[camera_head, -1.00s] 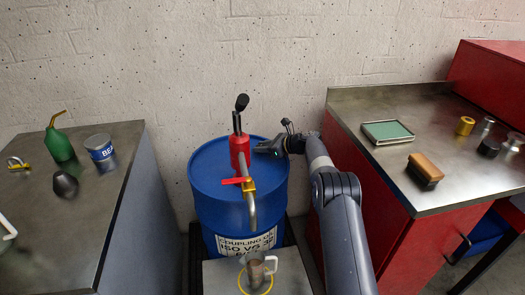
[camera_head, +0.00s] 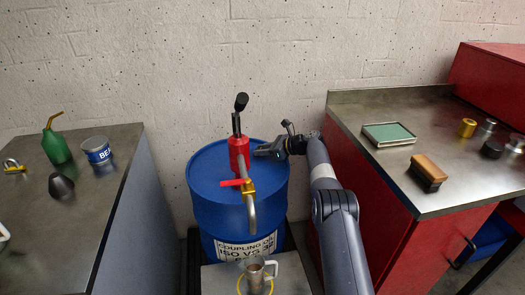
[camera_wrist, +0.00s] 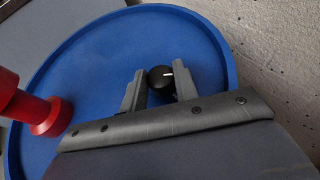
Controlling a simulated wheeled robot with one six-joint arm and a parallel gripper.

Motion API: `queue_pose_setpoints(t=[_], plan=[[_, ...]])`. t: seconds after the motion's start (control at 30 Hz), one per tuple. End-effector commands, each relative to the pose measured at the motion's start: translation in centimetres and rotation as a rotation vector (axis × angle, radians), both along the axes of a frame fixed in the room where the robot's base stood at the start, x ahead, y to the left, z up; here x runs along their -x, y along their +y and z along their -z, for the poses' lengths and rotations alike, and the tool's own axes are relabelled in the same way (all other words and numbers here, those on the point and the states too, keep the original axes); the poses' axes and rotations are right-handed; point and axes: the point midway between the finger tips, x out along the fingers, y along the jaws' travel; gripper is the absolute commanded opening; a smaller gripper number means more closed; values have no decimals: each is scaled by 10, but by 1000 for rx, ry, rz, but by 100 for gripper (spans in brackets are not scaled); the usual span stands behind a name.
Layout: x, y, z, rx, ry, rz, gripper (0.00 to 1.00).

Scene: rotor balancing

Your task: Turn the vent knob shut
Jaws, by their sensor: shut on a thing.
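The vent knob (camera_wrist: 161,79) is a small black round knob with a white mark, on the blue drum's lid in the wrist view. My gripper (camera_wrist: 158,84) has its two fingers on either side of the knob and is shut on it. The white mark points to the right in that view. In the head view my gripper (camera_head: 262,151) reaches over the right part of the lid of the blue drum (camera_head: 205,205), and the knob is hidden there.
A red hand pump (camera_head: 238,150) with a black handle and a spout stands on the lid, left of my gripper. A metal jug (camera_head: 256,275) stands below the spout. Metal-topped benches flank the drum (camera_head: 115,215), (camera_head: 450,190), with the wall close behind.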

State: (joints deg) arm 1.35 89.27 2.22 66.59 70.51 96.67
Motion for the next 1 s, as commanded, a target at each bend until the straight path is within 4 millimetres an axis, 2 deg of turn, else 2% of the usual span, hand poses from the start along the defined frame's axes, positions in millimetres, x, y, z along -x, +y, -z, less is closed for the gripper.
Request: queue_pose_setpoints(t=[0.1, 0.13, 0.37, 0.73, 1.0], plan=[[1, 1, 1, 0, 3, -3, 6], [1, 1, 1, 0, 3, -3, 31], [1, 1, 0, -1, 2, -1, 50], [1, -3, -2, -1, 2, 1, 50], [10, -23, -11, -1, 3, 1, 50]])
